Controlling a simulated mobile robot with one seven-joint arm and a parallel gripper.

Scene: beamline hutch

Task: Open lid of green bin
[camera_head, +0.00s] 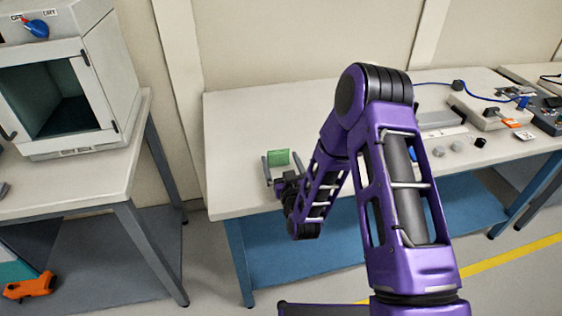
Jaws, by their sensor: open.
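A small green piece (278,157) shows on the white table, near its left front part. It looks like the green bin or its lid, but it is too small and too covered to tell, and I cannot tell if a lid is open. My gripper (281,164) is at this piece, with its two grey fingers apart, one at the left and one at the right of it. I cannot tell whether the fingers touch it. My wrist hides what lies just in front of it.
The white table (235,125) has free room at its left and back. Small parts, a device with a blue cable (490,110) and a flat grey box stand at its right. A white chamber (75,85) stands on the left table. An orange tool (30,286) lies below.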

